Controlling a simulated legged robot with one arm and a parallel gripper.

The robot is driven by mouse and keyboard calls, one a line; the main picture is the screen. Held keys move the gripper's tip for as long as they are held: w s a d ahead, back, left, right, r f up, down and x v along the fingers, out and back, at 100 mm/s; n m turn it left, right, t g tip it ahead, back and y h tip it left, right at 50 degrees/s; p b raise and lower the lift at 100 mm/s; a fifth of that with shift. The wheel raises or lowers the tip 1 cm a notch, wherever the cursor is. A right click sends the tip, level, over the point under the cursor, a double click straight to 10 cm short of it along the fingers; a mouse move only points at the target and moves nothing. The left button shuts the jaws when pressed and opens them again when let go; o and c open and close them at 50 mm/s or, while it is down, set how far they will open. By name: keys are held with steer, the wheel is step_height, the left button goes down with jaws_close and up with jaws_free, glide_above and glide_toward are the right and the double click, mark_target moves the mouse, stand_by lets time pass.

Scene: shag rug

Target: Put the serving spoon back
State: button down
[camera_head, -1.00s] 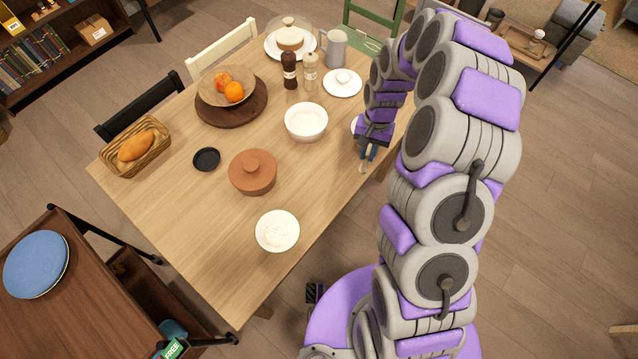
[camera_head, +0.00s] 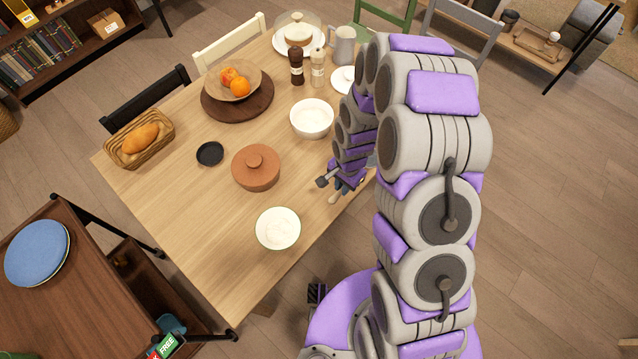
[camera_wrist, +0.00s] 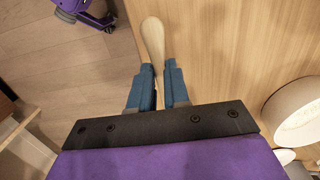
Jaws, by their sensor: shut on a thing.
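My gripper (camera_head: 346,184) is shut on the serving spoon, over the table's right edge. In the wrist view, the blue fingers (camera_wrist: 160,75) close around the spoon's narrow part. The spoon's pale, rounded wooden end (camera_wrist: 153,42) sticks out beyond them. In the head view, only a small pale bit of the spoon (camera_head: 333,199) shows below the fingers; the rest is hidden. A small black dish (camera_head: 210,153) lies empty on the table, left of the lidded terracotta pot (camera_head: 256,168). A white bowl with pale contents (camera_head: 278,229) stands nearer the front edge.
A deeper white bowl (camera_head: 312,118) stands behind my gripper. A fruit bowl on a round board (camera_head: 237,105), a bread basket (camera_head: 140,138) and two mills (camera_head: 297,66) stand farther off. The table (camera_head: 190,205) is bare at front left.

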steer(key=b, duration=0.1)
glide_above(317, 190)
steer(key=shift+w+f, duration=0.15)
steer(key=shift+f, duration=0.5)
steer(key=f, duration=0.1)
steer(key=f+b, duration=0.1)
steer(key=f, duration=0.1)
steer(key=shift+w+d, duration=0.1)
steer(key=shift+d, duration=0.1)
steer(key=shift+a, duration=0.1)
steer(key=c, duration=1.1)
jaws_free()
steer(key=shift+a, duration=0.1)
steer(key=shift+c, duration=0.2)
steer(key=shift+o, duration=0.2)
